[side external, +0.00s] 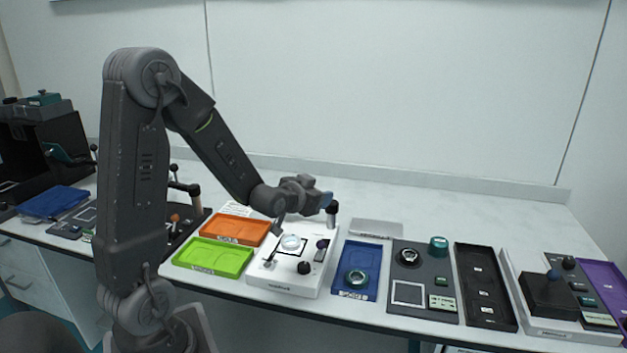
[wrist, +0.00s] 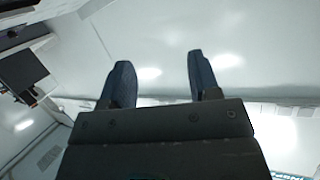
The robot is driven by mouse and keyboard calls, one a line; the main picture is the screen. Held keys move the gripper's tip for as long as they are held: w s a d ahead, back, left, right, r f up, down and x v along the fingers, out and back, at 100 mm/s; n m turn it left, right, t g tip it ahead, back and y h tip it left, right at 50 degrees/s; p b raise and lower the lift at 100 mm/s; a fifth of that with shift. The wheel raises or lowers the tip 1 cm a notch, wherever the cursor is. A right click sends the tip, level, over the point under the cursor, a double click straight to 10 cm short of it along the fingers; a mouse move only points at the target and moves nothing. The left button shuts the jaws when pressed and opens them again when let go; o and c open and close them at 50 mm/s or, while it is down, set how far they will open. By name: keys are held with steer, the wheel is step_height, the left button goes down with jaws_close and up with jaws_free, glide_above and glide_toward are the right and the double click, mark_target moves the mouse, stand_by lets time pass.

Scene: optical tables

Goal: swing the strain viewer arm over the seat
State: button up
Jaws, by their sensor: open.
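A white instrument base (side external: 292,283) near the middle of the bench looks like the strain viewer. A round pale disc (side external: 291,242) sits on it within a dark square outline. A post (side external: 332,215) with a dark upper part rises at its back right; I cannot tell which part is the swing arm. My gripper (side external: 326,200) is above the back of the base, close to the post in the picture; contact cannot be told. In the wrist view my gripper (wrist: 158,72) has its two fingers apart with nothing between them.
Green (side external: 213,257) and orange (side external: 234,230) trays lie left of the white base. A blue tray (side external: 347,285) with a round part lies right, then a grey panel (side external: 423,308) and a black tray (side external: 484,290). The bench behind is mostly clear up to the wall.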

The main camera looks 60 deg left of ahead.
steer(key=s+a+f+n+t+y, duration=0.1)
steer(key=s+a+f+t+y, duration=0.15)
steer(key=a+f, duration=0.4)
steer(key=w+a+r+y, duration=0.1)
steer(key=w+a, duration=0.8)
steer(key=w, duration=0.2)
steer(key=shift+w+a+n, duration=0.15)
steer(key=shift+a+n, duration=0.15)
jaws_close()
